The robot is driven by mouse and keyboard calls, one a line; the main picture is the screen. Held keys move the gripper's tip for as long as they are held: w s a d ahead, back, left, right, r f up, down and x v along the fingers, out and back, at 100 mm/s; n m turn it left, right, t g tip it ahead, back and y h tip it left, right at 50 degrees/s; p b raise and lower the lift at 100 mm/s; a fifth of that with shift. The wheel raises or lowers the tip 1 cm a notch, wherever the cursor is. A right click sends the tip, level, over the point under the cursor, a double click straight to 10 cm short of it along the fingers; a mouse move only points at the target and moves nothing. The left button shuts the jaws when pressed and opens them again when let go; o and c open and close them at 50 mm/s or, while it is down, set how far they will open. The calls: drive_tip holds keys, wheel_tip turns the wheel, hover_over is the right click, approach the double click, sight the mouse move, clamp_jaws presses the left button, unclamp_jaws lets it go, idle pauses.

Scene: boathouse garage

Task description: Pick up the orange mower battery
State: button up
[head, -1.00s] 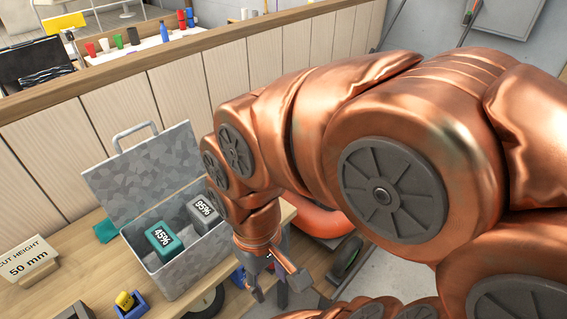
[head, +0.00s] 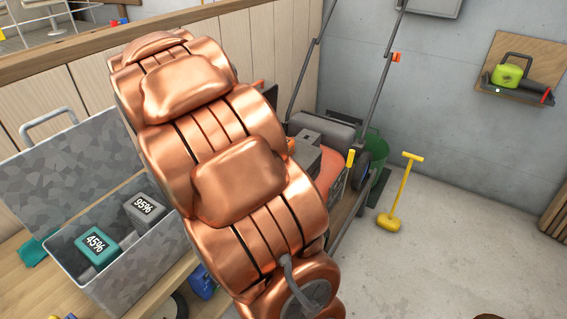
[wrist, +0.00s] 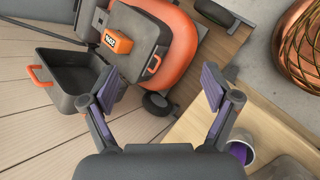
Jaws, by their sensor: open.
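The orange mower battery (wrist: 117,40), a small block with a dark label, shows in the upper left of the wrist view. It sits at the grey top of the orange mower (wrist: 175,40); how deep it sits I cannot tell. My gripper (wrist: 160,85) is open and empty, its two fingers spread below the battery in the picture and apart from it. In the head view the mower (head: 325,170) stands partly behind my arm, which hides my gripper, and I cannot make out the battery there.
An open metal box (head: 125,265) on the bench holds a teal 45% battery (head: 97,247) and a grey 95% battery (head: 145,212).

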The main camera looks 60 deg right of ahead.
drive_tip(key=w+d+f+n+h+b, duration=0.1)
drive_tip(key=w+d+f+n+b, duration=0.2)
drive_tip(key=d+f, duration=0.4)
drive_tip(key=w+d+f+n+t+h+b, duration=0.1)
drive_tip(key=w+d+f+n+b, duration=0.3)
drive_tip(key=d+f, duration=0.4)
drive_tip(key=w+d+f+n+t+h+b, duration=0.1)
drive_tip(key=w+d+f+n, duration=0.4)
drive_tip(key=d, duration=0.8)
drive_tip(key=shift+w+d+f+n+h+b, duration=0.2)
drive_tip(key=shift+w+f+h+b, duration=0.2)
drive_tip(key=shift+f+b, duration=0.3)
drive_tip(key=shift+w+d+f+n+h+b, duration=0.1)
drive_tip(key=shift+w+f+n+h+b, duration=0.1)
drive_tip(key=shift+w+f+h+b, duration=0.35)
drive_tip(key=p+x, duration=0.1)
drive_tip(key=x, duration=0.6)
drive_tip(key=shift+d+f, duration=0.15)
drive_tip(key=shift+f, duration=0.15)
clamp_jaws()
